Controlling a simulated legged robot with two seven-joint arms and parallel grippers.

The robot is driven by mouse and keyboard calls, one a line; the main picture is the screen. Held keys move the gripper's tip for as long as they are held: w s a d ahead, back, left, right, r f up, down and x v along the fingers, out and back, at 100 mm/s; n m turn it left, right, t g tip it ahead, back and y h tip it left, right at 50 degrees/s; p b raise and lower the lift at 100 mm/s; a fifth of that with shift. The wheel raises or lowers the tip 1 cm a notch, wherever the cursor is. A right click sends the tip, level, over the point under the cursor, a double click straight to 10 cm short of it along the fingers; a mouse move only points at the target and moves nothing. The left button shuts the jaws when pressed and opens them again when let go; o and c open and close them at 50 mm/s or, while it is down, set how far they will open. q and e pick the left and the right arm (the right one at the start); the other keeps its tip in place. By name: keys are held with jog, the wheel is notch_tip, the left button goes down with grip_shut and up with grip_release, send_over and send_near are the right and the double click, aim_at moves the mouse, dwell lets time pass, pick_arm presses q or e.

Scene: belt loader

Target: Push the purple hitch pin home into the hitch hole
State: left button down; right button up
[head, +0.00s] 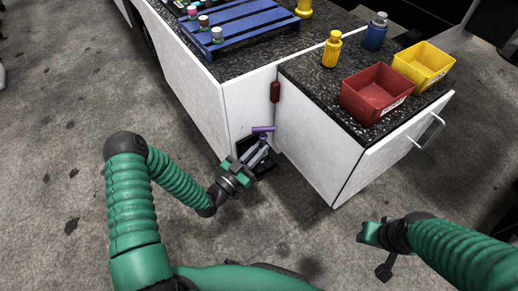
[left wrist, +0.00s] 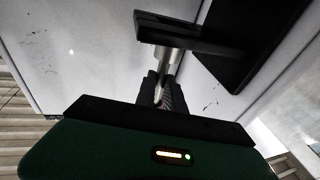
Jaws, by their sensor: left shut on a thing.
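The purple hitch pin (head: 263,129) shows in the head view as a short purple bar at the white cabinet's inner corner. My left gripper (head: 262,146) reaches up to it from below and is shut on it, with a little purple at the fingertips. A black hitch part (head: 264,168) is low against the cabinet, partly behind the gripper. The left wrist view shows a silver shaft (left wrist: 165,63) between the fingers and a black plate (left wrist: 190,31). The hole is hidden, so I cannot tell how deep the pin is. My right gripper (head: 370,234) is at lower right, its jaws unclear.
The white cabinet has a dark speckled top with a red bin (head: 376,92), a yellow bin (head: 424,65), a yellow bottle (head: 331,49), a blue bottle (head: 376,31) and a blue rack (head: 240,27). A dark red handle (head: 275,91) hangs above the pin.

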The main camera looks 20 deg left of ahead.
pick_arm(q)
jog(key=shift+f+b, duration=0.95)
jog(key=shift+f, duration=0.3)
jog(key=shift+r, duration=0.1)
jog(key=shift+p, duration=0.35)
dwell(1.0)
dwell(0.4)
jog(key=shift+d+r, duration=0.1)
jog(key=shift+f, duration=0.2)
dwell(0.8)
